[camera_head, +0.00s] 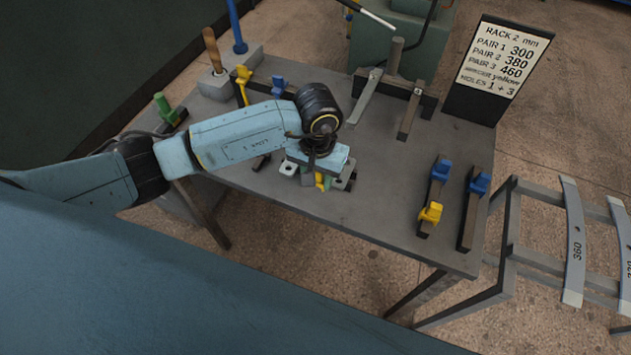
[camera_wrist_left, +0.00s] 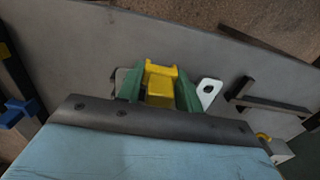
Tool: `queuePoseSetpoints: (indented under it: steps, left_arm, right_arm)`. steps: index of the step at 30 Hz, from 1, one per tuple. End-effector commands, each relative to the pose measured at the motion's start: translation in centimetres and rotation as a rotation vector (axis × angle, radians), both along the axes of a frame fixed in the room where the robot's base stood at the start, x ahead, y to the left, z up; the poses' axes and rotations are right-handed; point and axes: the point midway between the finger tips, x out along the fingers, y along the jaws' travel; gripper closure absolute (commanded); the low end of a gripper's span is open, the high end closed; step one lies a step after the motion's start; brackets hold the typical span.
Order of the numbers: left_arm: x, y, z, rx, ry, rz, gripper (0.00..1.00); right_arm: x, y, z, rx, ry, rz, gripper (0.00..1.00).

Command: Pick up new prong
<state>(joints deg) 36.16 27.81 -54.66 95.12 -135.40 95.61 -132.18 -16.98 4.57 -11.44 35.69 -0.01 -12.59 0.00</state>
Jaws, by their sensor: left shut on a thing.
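A yellow prong (camera_wrist_left: 161,72) sits between the green fingers of my left gripper (camera_wrist_left: 160,92) in the left wrist view. The gripper is shut on it, low over the front middle of the grey table. In the head view the gripper (camera_head: 320,180) is partly hidden by its own wrist, and only a little of the yellow prong (camera_head: 320,181) shows. I cannot tell whether the prong still touches what is below it. Another yellow prong (camera_head: 430,213) and blue prongs (camera_head: 441,168) (camera_head: 480,182) are on dark bars at the right. My right gripper is not in view.
A sign (camera_head: 500,65) reading "RACK 2 mm" stands at the table's back right. Grey bars (camera_head: 411,110) lean at the back. More yellow (camera_head: 243,76) and blue (camera_head: 279,87) prongs stand at the back left. A rack of curved springs (camera_head: 574,240) is at the right.

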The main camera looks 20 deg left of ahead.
Motion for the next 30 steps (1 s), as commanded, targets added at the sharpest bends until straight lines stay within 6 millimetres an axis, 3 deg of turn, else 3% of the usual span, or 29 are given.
queuePoseSetpoints:
  steps: [9, 21, 22, 27, 30]
  left_arm:
    - [-0.1, 0.0, -3.7, 0.0, 0.003, 0.001, 0.86]
    - [0.0, 0.0, -4.3, 0.001, -0.002, -0.001, 0.86]
    - [0.0, 0.0, -4.3, 0.001, -0.001, -0.001, 0.63]
    - [0.0, 0.0, -4.2, 0.0, -0.001, 0.0, 0.42]
    - [0.0, 0.0, -4.2, 0.0, -0.001, 0.0, 0.42]
  right_arm:
    - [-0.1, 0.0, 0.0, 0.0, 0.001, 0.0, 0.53]
    - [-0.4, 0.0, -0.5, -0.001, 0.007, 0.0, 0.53]
    - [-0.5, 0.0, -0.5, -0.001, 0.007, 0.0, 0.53]
    - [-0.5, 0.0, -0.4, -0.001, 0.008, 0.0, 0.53]
    - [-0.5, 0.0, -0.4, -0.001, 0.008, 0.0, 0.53]
